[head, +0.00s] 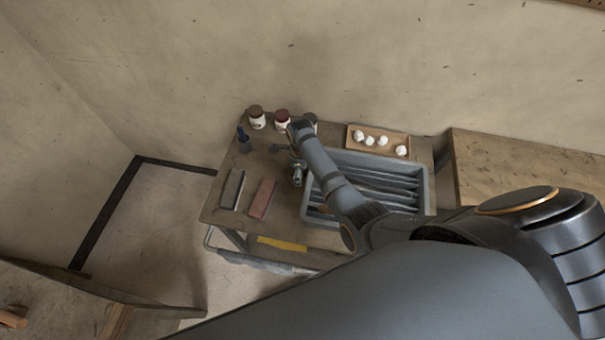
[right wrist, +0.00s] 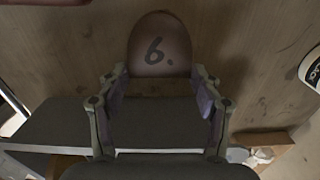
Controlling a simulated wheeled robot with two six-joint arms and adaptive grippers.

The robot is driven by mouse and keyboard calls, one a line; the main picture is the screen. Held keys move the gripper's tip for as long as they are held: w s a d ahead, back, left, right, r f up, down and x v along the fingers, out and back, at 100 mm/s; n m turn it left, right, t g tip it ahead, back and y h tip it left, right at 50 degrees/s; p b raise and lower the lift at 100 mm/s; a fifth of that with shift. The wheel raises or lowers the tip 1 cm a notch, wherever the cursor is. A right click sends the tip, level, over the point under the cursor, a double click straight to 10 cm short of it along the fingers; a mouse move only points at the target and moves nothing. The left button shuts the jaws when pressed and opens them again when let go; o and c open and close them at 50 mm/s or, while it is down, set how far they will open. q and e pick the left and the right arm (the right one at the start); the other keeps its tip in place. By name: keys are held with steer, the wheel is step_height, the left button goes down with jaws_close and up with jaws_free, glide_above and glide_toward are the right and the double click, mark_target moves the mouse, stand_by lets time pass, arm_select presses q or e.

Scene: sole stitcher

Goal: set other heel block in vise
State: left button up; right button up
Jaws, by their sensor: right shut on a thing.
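A brown rounded heel block (right wrist: 160,45) marked "6." sits between my right gripper's fingers in the right wrist view. My right gripper (right wrist: 160,95) is shut on it. In the head view my right arm reaches over the cart from the right, and the gripper (head: 297,172) is small, over the worn wooden top between the dark blocks and the grey tray. The heel block cannot be made out there. I cannot identify a vise in either view. My left gripper is not in view.
The cart top (head: 222,204) holds a grey slatted tray (head: 425,185), a shallow wooden tray (head: 351,143) with several white balls, jars (head: 256,119), a dark bottle (head: 243,137), a grey bar (head: 232,189) and a reddish bar (head: 262,198). A wooden bench (head: 520,165) stands to the right.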

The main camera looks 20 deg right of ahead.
steer(key=shift+s, duration=0.15)
steer(key=shift+a, duration=0.25)
steer(key=o, duration=1.3)
steer(key=shift+d+f, duration=0.1)
steer(key=shift+c, duration=0.2)
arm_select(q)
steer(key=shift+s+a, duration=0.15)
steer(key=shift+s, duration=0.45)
